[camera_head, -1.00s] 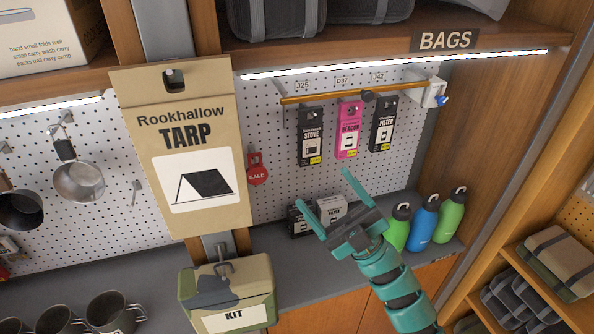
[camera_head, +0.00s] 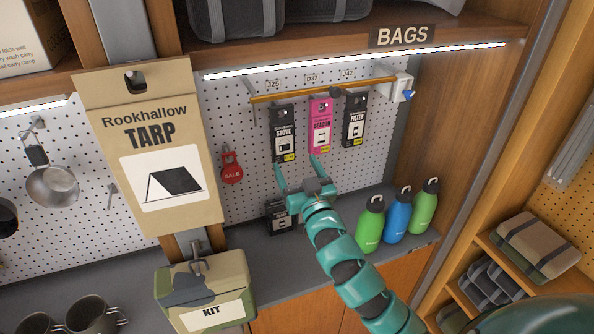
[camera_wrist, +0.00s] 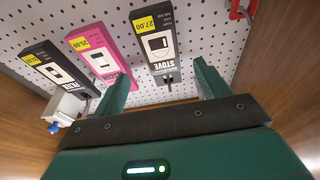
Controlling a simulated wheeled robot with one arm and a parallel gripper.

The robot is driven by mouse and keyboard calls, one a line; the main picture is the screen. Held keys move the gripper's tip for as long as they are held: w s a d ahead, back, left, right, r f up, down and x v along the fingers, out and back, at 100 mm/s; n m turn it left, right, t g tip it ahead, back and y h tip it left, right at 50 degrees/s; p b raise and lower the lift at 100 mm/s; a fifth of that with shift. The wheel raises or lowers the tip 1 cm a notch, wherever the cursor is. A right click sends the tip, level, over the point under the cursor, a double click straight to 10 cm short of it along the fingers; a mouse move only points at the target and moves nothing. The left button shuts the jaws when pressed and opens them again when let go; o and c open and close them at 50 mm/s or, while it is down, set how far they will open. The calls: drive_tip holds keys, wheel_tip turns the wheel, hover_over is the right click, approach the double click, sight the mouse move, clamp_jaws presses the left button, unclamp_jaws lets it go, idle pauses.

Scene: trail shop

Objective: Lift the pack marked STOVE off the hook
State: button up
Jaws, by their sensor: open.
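The pack marked STOVE (camera_head: 283,142) is black and hangs leftmost of three packs on hooks at the pegboard. It also shows upside down in the wrist view (camera_wrist: 153,42), its lower part hidden by nothing. A pink BEACON pack (camera_head: 321,135) hangs to its right, then a black FILTER pack (camera_head: 354,128). My gripper (camera_head: 298,168) is open and empty. In the head view its fingertips are just below the STOVE and BEACON packs. In the wrist view (camera_wrist: 158,88) STOVE lies between the finger lines, beyond the tips. I see no contact.
An orange bar (camera_head: 310,92) crosses above the packs, with a white box and blue knob (camera_head: 403,88) at its right end.

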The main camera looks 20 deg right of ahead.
sight(284, 137)
drive_tip(key=shift+x, duration=5.25)
drive_tip(key=shift+s, duration=0.1)
drive_tip(key=shift+c, duration=0.4)
drive_tip(key=c, duration=0.8)
drive_tip(key=shift+r, duration=0.35)
drive_tip(key=shift+r, duration=0.3)
drive_tip(key=shift+p, duration=0.3)
drive_tip(key=shift+s, duration=0.1)
